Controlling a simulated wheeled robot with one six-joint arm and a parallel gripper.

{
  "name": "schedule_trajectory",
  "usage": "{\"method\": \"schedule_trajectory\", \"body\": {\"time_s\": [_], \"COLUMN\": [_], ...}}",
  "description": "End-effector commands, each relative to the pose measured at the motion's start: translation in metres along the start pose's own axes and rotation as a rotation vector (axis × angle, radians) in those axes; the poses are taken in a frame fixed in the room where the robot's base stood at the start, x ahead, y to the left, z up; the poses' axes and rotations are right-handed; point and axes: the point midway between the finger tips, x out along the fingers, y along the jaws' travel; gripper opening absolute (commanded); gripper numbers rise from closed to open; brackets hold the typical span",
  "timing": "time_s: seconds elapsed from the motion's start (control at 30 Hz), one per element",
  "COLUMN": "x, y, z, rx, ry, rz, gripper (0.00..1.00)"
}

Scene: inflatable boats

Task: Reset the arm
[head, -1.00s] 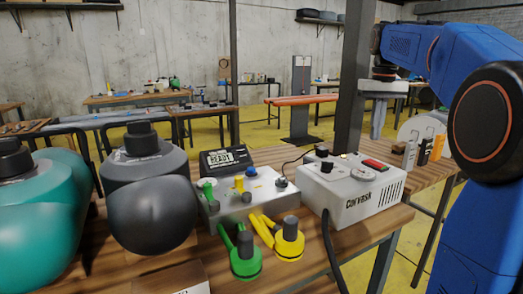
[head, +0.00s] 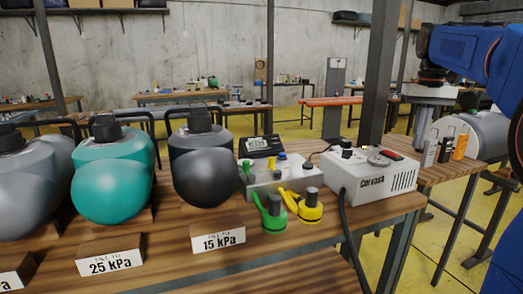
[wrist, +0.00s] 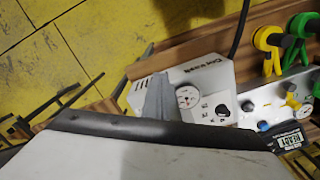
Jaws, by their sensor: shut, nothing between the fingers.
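My blue arm (head: 462,50) reaches in from the right edge of the head view. My gripper (head: 423,135) hangs from it, pointing down, with its grey fingers together and nothing held. It appears to the right of the white pump box (head: 375,180) in the picture, apart from it. In the wrist view my gripper's grey finger (wrist: 152,100) shows in front of the pump box (wrist: 220,72), and the gripper's pale body fills the bottom. The elbow is cut off by the head view's right edge.
A grey control box (head: 265,180) with green and yellow clamps (head: 305,208) stands beside the pump box. Grey and teal boat tubes (head: 112,185) line the wooden bench (head: 165,245) with pressure signs (head: 218,240). A dark post (head: 378,80) rises behind. Yellow floor is open at right.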

Motion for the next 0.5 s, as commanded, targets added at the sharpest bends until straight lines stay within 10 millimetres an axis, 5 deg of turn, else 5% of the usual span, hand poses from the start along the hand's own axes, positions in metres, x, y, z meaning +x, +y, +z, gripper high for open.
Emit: {"method": "schedule_trajectory", "body": {"time_s": [0.5], "x": [0.016], "y": [-0.026], "z": [0.045], "rx": [-0.026], "ry": [0.056], "rz": [0.005], "gripper": [0.0]}}
